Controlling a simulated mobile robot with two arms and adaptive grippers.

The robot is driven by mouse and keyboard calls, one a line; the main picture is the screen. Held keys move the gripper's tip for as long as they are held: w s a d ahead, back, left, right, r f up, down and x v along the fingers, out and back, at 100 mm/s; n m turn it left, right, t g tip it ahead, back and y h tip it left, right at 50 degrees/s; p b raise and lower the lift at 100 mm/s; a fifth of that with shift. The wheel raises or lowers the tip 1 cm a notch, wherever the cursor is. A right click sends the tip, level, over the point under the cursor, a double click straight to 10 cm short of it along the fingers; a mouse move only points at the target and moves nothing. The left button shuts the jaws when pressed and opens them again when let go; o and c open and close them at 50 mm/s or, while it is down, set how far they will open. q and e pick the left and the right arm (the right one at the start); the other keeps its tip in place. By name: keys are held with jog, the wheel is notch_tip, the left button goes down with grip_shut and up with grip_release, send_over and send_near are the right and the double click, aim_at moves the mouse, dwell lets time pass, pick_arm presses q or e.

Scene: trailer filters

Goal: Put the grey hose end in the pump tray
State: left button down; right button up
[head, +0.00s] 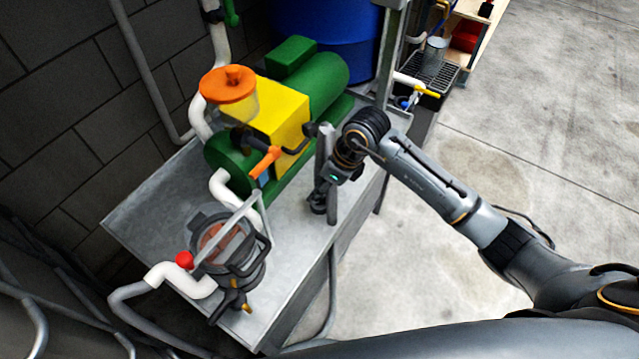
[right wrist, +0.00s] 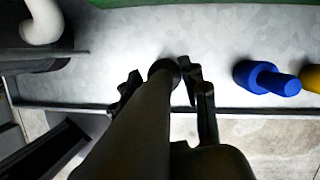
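The pump tray (head: 150,215) is a grey metal tray under the green and yellow pump (head: 283,105). My right gripper (head: 322,200) is over the tray, close to its right-hand edge. The grey hose end (head: 325,150) stands about upright in it. In the right wrist view the hose end (right wrist: 145,125) runs between the two fingers (right wrist: 160,85), which look closed on its sides. Its tip is over the tray surface (right wrist: 130,45), just inside the rim; I cannot tell if it touches. My left gripper is out of view.
A strainer (head: 228,250) with white pipes stands at the tray's near end. An orange-handled valve (head: 265,160) juts from the pump. A blue fitting (right wrist: 265,77) is on the tray, to the right in the wrist view. Open concrete floor (head: 520,130) lies to the right.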

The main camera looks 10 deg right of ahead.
jog(key=shift+r, duration=0.15)
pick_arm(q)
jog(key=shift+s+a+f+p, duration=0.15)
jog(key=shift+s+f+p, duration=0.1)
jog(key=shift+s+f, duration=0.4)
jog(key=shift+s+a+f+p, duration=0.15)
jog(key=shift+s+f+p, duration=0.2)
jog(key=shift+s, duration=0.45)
pick_arm(e)
jog(key=v, duration=1.2)
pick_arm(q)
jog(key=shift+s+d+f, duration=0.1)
